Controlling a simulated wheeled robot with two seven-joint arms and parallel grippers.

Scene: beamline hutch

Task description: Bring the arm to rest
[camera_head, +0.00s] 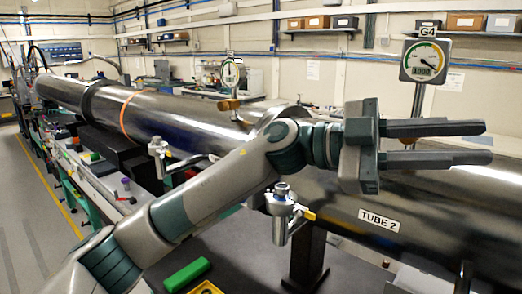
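My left arm (215,185) comes in from the lower left and stretches across the view to the right. It is raised in front of the large metal tube (335,200). My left gripper (488,142) is open, with its two dark fingers apart and pointing right. Nothing is between the fingers. It is in front of the tube and below the round gauge marked G4 (425,61). My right gripper is not in view.
The tube, labelled TUBE 2 (380,219), runs from far left to lower right. A valve with a yellow handle (283,208) stands below my forearm. A green block (187,275) and a yellow tray edge (206,288) are at the bottom. Open floor (35,220) is at left.

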